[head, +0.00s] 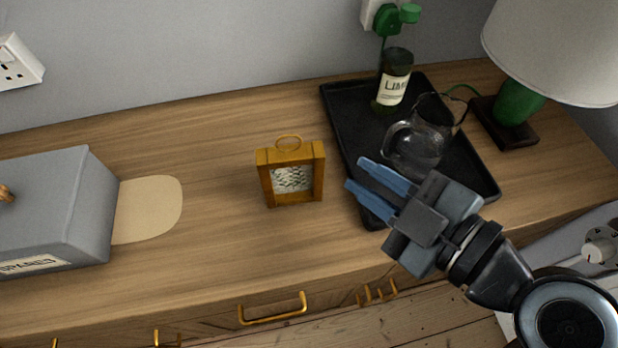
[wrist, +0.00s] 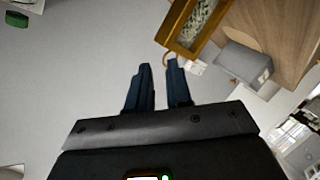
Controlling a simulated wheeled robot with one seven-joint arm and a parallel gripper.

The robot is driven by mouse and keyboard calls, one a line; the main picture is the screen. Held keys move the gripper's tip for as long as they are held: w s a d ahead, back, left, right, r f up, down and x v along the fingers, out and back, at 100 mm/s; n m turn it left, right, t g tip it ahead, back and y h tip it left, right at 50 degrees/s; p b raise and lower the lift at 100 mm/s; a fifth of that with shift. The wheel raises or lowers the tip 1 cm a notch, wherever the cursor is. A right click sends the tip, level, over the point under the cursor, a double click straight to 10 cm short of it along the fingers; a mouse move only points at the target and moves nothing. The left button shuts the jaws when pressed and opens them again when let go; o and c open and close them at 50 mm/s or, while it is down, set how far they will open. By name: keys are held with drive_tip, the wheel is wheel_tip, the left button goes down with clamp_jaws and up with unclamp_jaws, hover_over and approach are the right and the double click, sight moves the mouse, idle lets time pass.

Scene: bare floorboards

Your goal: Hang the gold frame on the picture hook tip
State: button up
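The gold frame (head: 290,156) stands upright on the wooden cabinet top, with a ring on its top edge and a patterned picture inside. It also shows at the top of the wrist view (wrist: 171,37). My gripper (head: 356,175) is to the right of the frame, its two blue fingers apart with nothing between them, pointing left towards it. The fingers also show with a gap in the wrist view (wrist: 159,80). A small gold pronged fitting (head: 377,293) on the cabinet front looks like the hook; I cannot make out its tip.
A black tray (head: 342,112) behind my gripper holds a glass jug (head: 418,150) and a dark bottle (head: 393,82). A green lamp (head: 520,102) stands at right. A grey box (head: 50,205) and a tan mat (head: 150,208) are at left. Counter beside the frame is clear.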

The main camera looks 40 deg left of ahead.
sight(304, 159)
drive_tip(key=a+n+g, duration=0.1)
drive_tip(key=a, duration=0.2)
drive_tip(key=a+n+g+p, duration=0.1)
drive_tip(key=a+n, duration=0.1)
drive_tip(key=a, duration=0.1)
drive_tip(key=a+r+n+g, duration=0.1)
drive_tip(key=a, duration=0.2)
drive_tip(key=shift+s+a+n+p, duration=0.3)
drive_tip(key=shift+a, duration=0.1)
clamp_jaws()
idle(1.2)
